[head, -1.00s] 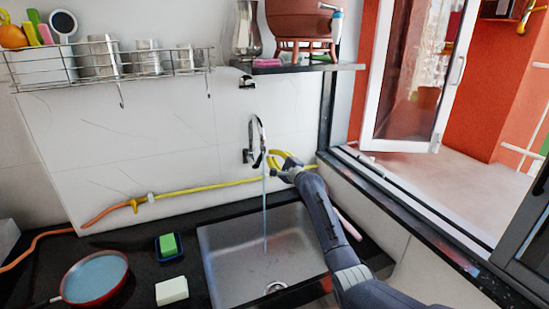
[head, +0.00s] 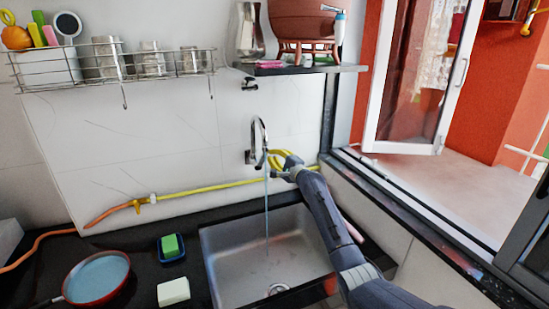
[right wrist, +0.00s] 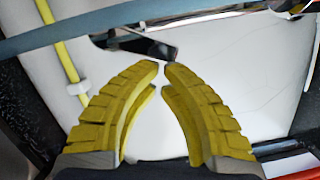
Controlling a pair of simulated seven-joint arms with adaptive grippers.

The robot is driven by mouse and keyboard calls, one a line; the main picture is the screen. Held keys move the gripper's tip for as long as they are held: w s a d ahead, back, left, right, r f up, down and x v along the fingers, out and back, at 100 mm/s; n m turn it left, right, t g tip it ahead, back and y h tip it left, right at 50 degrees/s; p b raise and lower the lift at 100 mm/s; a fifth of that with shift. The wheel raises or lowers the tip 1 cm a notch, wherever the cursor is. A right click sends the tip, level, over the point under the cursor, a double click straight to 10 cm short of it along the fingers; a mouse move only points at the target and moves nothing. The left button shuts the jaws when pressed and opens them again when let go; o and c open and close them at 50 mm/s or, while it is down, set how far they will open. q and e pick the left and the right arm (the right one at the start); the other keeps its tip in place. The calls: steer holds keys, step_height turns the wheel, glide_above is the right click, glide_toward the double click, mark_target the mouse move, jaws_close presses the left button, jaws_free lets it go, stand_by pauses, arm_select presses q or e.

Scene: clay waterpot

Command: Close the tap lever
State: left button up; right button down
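The chrome tap (head: 258,135) comes out of the tiled wall and curves over the sink (head: 225,255). A thin stream of water (head: 267,215) runs from its spout into the sink. My right gripper (head: 268,156) is close beside the tap, at the wall side of the sink. In the right wrist view my right gripper's yellow fingertips (right wrist: 162,66) are drawn almost together, with nothing seen between them. A dark piece that looks like the tap lever (right wrist: 158,46) lies just beyond the tips; contact cannot be told. My left gripper is not in view.
A yellow hose (head: 200,188) runs along the wall. A red pan of water (head: 97,277), a green sponge (head: 170,245) and a white block (head: 173,291) are on the dark counter. A shelf (head: 310,68) with a clay pot (head: 305,30) is above right, near the open window.

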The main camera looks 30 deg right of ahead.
steer(key=shift+a+r+n, duration=0.15)
steer(key=shift+r+n, duration=0.05)
steer(key=shift+n, duration=0.2)
steer(key=shift+w+a+r+n+g, duration=0.1)
steer(key=shift+a+r+n+g, duration=0.25)
steer(key=shift+n, duration=0.5)
steer(key=shift+a+r+n+g, duration=0.15)
steer(key=shift+a+r+n, duration=0.2)
steer(key=shift+a+n, duration=0.35)
steer(key=shift+d, duration=0.1)
steer(key=shift+d, duration=0.1)
steer(key=s+d+m, duration=0.1)
steer(key=s+d, duration=0.5)
steer(key=s, duration=0.4)
steer(key=w+a, duration=0.5)
steer(key=w, duration=0.5)
